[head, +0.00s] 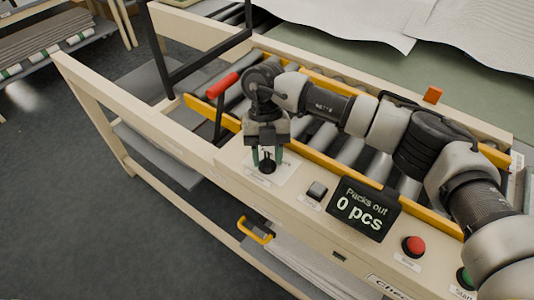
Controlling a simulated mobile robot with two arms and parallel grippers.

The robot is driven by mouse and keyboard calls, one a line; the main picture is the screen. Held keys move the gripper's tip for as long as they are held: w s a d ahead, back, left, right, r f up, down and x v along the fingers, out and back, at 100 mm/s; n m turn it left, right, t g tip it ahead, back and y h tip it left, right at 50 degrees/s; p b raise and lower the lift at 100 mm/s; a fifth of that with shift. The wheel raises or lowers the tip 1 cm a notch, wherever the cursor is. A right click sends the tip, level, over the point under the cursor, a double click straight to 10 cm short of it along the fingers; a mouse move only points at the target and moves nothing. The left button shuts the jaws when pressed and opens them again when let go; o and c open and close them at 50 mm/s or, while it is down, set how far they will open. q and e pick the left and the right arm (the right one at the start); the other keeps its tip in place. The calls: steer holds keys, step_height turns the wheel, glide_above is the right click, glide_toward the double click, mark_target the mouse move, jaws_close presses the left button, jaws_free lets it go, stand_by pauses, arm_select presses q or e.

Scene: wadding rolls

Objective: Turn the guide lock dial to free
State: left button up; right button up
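The guide lock dial (267,166) is a small black knob on a white plate (284,175) on the cream front rail of the machine. My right gripper (268,157) points down over it, with its two greenish fingers apart, one on each side of the dial. Gaps seem to show between the fingers and the knob, so the gripper looks open. The dial's markings are too small to read, and the gripper partly hides its top. My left gripper is not in view.
A grey button (316,191), a "Packs out 0 pcs" display (362,208), a red button (413,246) and a green button (466,278) line the rail. A red-handled lever (221,86) stands left of my wrist. Rollers (352,150) lie behind, between yellow guides.

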steer(key=b+v, duration=0.2)
steer(key=v, duration=0.8)
steer(key=shift+r, duration=0.35)
steer(key=shift+w, duration=0.1)
